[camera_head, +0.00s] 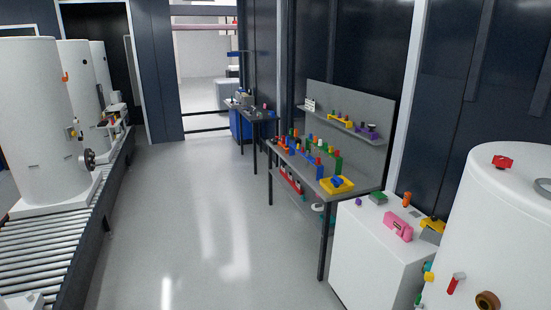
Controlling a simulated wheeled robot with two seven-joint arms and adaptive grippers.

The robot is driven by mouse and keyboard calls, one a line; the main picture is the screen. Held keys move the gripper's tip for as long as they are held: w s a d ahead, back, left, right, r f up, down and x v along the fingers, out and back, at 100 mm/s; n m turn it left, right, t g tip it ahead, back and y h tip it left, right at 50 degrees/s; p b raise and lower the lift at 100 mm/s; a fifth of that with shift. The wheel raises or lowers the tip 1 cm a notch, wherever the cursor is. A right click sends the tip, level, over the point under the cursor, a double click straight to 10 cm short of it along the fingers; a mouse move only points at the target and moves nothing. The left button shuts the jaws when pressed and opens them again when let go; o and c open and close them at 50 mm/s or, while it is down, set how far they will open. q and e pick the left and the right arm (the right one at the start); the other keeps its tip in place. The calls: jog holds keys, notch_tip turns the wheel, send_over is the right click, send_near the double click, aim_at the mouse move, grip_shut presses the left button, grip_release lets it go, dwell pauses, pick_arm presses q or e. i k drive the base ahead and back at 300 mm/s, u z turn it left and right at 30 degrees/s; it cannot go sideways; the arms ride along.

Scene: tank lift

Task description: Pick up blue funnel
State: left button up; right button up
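Neither of my grippers shows in the head view. No shape is clear enough for me to name it surely as the blue funnel. A small blue object (337,181) lies in a yellow tray (349,186) at the near end of the grey workbench (308,178). Another blue piece (319,170) stands upright just behind the tray. Both are too small to tell their exact shape.
A white cabinet (372,251) with a pink case (398,229) on top stands at right, beside a large white tank (496,235). More tanks (40,120) stand on a roller conveyor (50,250) at left. The grey floor (205,220) between is clear.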

aim_at(336, 181)
jog(key=u, duration=0.15)
jog(key=i, duration=2)
jog(key=z, duration=0.35)
jog(key=i, duration=2)
jog(key=z, duration=0.4)
